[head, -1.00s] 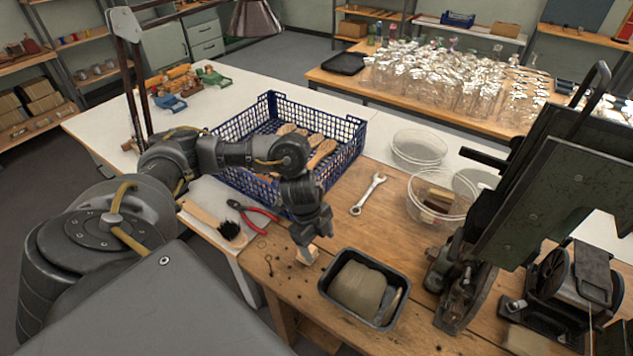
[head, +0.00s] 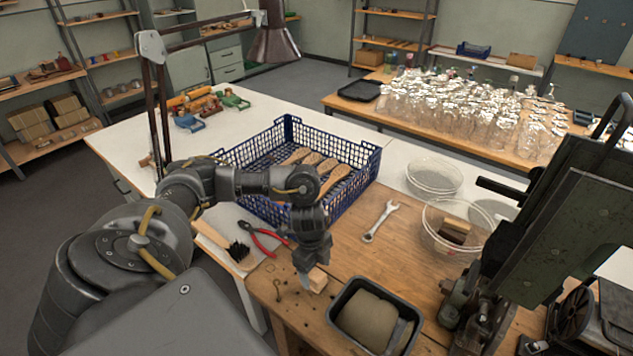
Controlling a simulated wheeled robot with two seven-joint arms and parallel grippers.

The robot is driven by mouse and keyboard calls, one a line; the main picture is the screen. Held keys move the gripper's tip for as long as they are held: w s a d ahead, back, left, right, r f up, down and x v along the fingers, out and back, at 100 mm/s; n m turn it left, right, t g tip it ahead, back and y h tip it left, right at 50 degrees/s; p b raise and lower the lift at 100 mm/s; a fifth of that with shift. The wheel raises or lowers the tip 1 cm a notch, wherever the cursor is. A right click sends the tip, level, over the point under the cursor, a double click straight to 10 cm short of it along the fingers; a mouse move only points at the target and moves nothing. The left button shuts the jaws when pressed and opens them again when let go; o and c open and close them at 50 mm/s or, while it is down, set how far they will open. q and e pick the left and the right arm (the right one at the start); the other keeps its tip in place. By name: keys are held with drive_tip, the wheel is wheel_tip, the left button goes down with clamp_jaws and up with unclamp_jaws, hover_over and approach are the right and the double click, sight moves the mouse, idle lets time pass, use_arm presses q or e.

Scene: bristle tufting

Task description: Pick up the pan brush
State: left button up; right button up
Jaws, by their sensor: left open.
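The pan brush (head: 222,242) lies on the white table left of the pliers, with a pale wooden handle and black bristles; its handle end is close to my left arm in the picture. My left gripper (head: 306,277) points down over the wooden bench, to the right of the brush and apart from it. Its jaws are open. A small wooden block (head: 317,280) shows right beside its fingertips; I cannot tell whether they touch. My right gripper is not in view.
Red-handled pliers (head: 264,240) lie between brush and gripper. A blue crate (head: 361,180) with several wooden brush bodies stands behind. A black tub (head: 414,330), a wrench (head: 380,221), glass bowls (head: 434,176) and a dark machine (head: 540,230) are to the right.

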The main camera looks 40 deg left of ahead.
sight(317, 275)
use_arm(q)
wheel_tip(317, 275, down, 4)
drive_tip(key=shift+d+r+p, duration=0.1)
drive_tip(key=shift+p, duration=0.25)
drive_tip(key=shift+f, duration=0.5)
drive_tip(key=c, duration=1.1)
drive_tip(key=shift+r, duration=0.5)
drive_tip(key=r, duration=0.3)
drive_tip(key=shift+s+d+b, duration=0.1)
drive_tip(key=shift+s+b, duration=0.15)
drive_tip(key=shift+b, duration=0.1)
drive_tip(key=s+d+r+p, duration=0.2)
drive_tip(key=s+r, duration=0.7)
drive_tip(key=s, duration=0.4)
drive_tip(key=shift+s+d, duration=0.15)
drive_tip(key=shift+d, duration=0.05)
